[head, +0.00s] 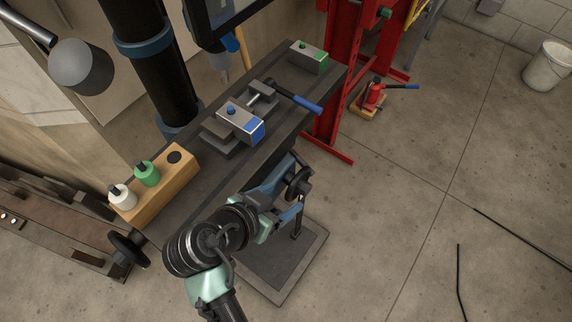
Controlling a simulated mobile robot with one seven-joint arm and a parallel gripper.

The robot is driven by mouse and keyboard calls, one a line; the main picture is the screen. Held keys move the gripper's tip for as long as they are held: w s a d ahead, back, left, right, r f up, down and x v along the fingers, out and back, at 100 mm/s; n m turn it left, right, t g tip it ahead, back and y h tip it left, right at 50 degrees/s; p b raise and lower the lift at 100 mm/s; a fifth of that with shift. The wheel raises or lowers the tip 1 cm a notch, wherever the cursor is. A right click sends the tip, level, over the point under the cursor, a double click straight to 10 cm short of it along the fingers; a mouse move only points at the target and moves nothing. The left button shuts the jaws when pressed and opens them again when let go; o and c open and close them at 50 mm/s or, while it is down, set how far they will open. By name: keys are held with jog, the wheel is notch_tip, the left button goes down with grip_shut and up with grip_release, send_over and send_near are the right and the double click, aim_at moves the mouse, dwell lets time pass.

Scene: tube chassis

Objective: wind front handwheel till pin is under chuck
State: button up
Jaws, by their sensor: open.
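The front handwheel (298,184) is a dark wheel on the front side of the long grey machine table (190,195). My gripper (289,198) is open at the handwheel, with its blue fingers apart near the wheel's lower left side. I cannot tell whether they touch it. A metal block with a blue end (241,121) sits in the vise, with a short blue pin (231,111) on top. The grey chuck (223,66) hangs below the dark machine head. In the head view the pin shows below and slightly right of the chuck, not visibly lined up with it.
A second handwheel (128,247) is at that end. A green-ended block (310,56) and a blue-gripped vise handle (306,105) are to the right. A red press (342,75) stands behind.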

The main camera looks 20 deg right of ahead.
aim_at(303, 186)
jog(key=shift+y, duration=0.3)
jog(key=x, duration=0.6)
jog(key=b+x, duration=0.1)
jog(key=x, duration=0.5)
jog(key=shift+w+d+r, duration=0.1)
jog(key=shift+d+r, duration=0.05)
jog(key=shift+d, duration=0.1)
grip_shut()
